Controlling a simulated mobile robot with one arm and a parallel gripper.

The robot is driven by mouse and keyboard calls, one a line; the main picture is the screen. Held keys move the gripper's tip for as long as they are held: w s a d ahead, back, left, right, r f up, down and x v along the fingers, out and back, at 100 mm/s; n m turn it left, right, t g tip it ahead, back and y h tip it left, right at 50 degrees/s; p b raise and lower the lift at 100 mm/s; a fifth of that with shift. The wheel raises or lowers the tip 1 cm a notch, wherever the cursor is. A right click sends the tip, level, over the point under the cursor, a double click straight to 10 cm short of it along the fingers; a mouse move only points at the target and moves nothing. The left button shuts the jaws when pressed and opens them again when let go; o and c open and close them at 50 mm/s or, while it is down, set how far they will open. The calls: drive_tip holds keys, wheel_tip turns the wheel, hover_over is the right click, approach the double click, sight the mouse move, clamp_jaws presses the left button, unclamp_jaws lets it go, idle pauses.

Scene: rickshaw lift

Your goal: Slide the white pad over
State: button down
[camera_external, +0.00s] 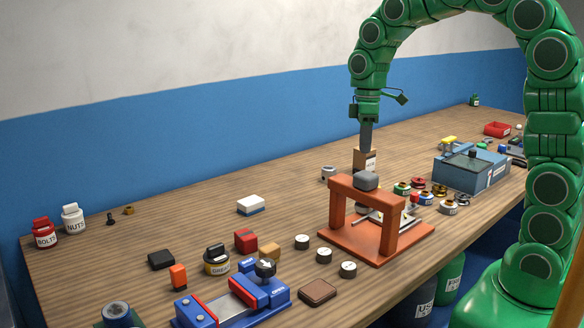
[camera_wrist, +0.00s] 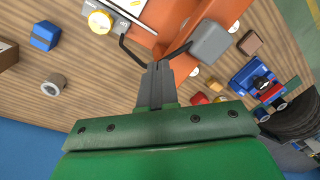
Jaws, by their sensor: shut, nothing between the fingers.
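The white pad (camera_external: 251,204), a small white block with a blue lower part, lies flat on the wooden bench left of centre in the external view. I cannot clearly make it out in the wrist view. My gripper (camera_external: 366,148) points down at the back of the bench, right of the pad and well apart from it. It is in front of or over a brown box (camera_external: 366,163); I cannot tell if they touch. In the wrist view my gripper (camera_wrist: 157,72) has its fingers together, with nothing between them.
An orange stand (camera_external: 388,218) with a grey block (camera_external: 366,181) on top stands right of the pad. A red block (camera_external: 246,240), a grease tin (camera_external: 217,260) and a blue vise (camera_external: 237,301) are nearer the front. The bench left of and behind the pad is mostly clear.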

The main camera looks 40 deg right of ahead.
sight(247, 202)
drive_tip(key=w+a+f+n, duration=0.2)
drive_tip(key=w+f, duration=0.3)
drive_tip(key=w, duration=0.4)
drive_tip(key=w+a+f+n, duration=0.2)
drive_tip(key=w+f+n, duration=0.2)
drive_tip(key=w, duration=0.5)
drive_tip(key=w+a+f+n+t+y, duration=0.1)
drive_tip(key=w+a+f+n, duration=0.1)
drive_tip(key=w+f, duration=0.6)
drive_tip(key=shift+w+f+n, duration=0.25)
drive_tip(key=shift+w+n, duration=0.25)
drive_tip(key=shift+w, duration=0.3)
drive_tip(key=a, duration=1.1)
drive_tip(key=shift+a, duration=0.25)
drive_tip(key=shift+a+f, duration=0.15)
drive_tip(key=shift+a, duration=0.2)
drive_tip(key=shift+s+d+f, duration=0.1)
drive_tip(key=shift+f, duration=0.65)
